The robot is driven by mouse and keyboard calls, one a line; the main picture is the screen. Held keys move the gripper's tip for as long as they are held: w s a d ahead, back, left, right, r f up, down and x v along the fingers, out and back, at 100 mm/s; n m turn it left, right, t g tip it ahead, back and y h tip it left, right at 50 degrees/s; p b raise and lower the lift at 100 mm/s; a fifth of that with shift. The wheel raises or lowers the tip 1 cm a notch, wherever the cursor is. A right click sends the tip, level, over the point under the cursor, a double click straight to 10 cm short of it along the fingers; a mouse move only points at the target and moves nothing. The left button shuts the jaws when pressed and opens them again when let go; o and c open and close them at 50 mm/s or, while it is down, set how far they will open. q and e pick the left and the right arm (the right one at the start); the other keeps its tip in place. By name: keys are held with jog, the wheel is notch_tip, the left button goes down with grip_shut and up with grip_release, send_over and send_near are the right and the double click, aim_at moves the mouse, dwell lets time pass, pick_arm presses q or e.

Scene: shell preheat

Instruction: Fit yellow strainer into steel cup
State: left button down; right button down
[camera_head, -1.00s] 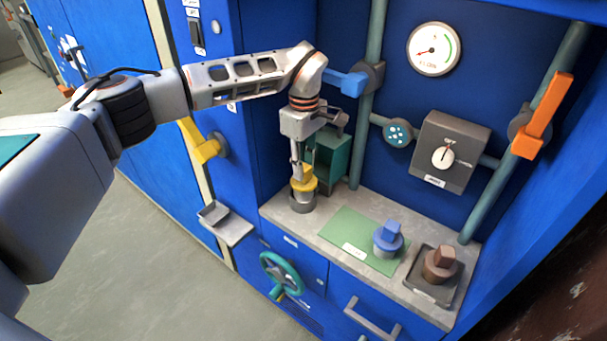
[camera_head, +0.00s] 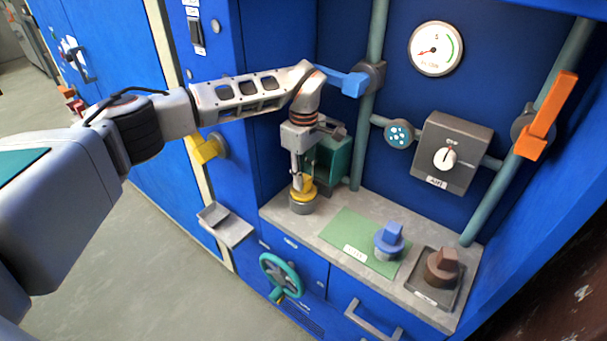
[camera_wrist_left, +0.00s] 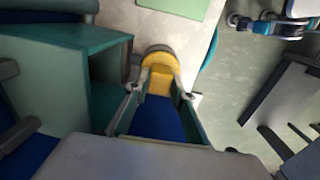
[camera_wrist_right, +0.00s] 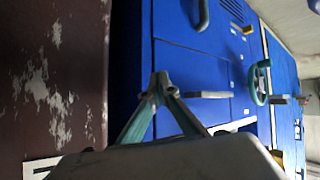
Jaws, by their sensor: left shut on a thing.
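The yellow strainer (camera_head: 304,189) sits upright at the mouth of the steel cup (camera_head: 302,208), which stands on the grey counter. Only the lower wall of the cup shows below the yellow rim in the head view. My left gripper (camera_head: 297,180) points down from above and is shut on the strainer's upper part. In the left wrist view, the strainer (camera_wrist_left: 157,80) is between both fingertips, with a grey arc of the cup (camera_wrist_left: 158,48) around its far edge. How deep the strainer sits is hidden. My right gripper (camera_wrist_right: 160,88) is shut and empty, away from the counter.
A green mat (camera_head: 345,232) holds a blue-topped strainer (camera_head: 389,238). A brown one (camera_head: 442,266) stands in a dark tray (camera_head: 420,290) at right. A teal open box (camera_head: 333,165) stands close behind the cup. Pipes and valve handles line the back wall.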

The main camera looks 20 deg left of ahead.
pick_arm(q)
jog(key=c, duration=1.7)
grip_release()
notch_tip(320, 180, up, 13)
jog(key=shift+f+p, duration=0.15)
jog(key=shift+p, duration=0.45)
